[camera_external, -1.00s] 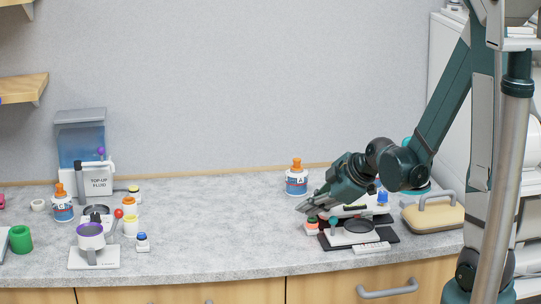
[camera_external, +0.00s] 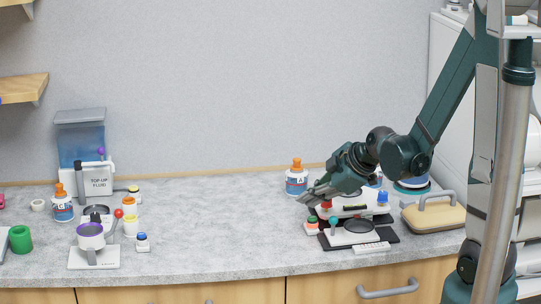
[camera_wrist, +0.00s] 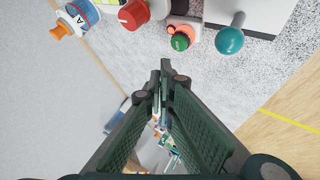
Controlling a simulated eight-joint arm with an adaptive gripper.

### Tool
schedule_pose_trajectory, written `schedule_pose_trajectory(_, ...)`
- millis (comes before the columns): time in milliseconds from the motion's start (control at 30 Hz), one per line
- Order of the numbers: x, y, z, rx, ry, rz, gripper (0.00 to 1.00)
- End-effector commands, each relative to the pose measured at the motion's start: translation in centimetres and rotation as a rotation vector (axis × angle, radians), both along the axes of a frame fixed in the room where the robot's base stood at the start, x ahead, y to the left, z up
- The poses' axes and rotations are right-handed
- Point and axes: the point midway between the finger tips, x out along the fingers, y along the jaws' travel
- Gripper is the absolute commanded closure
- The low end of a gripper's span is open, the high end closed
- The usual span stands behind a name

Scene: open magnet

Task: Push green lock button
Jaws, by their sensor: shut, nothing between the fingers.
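The green button (camera_external: 312,219) sits on a small white block with a red-orange part, at the left front of the device on the right of the counter. In the wrist view the green button (camera_wrist: 180,42) shows near the top centre, clear of the fingers. My gripper (camera_external: 306,198) is above and slightly left of the button in the external view, apart from it. In the wrist view my gripper (camera_wrist: 162,75) has its fingertips together with nothing between them. Whether the button is pressed down cannot be told.
A teal ball knob (camera_wrist: 229,40) and a red knob (camera_wrist: 133,14) stand close beside the button. A bottle with an orange cap (camera_external: 297,180) stands behind my gripper. A yellow box with a handle (camera_external: 433,216) is at the right. The middle counter is clear.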

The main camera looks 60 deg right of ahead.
Motion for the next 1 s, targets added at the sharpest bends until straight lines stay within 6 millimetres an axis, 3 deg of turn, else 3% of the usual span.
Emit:
schedule_pose_trajectory(500, 0.0, 0.0, 3.6, 0.0, 0.0, 0.0, 1.0)
schedule_pose_trajectory(1000, 0.0, 0.1, 3.8, 0.002, 0.001, -0.001, 1.0)
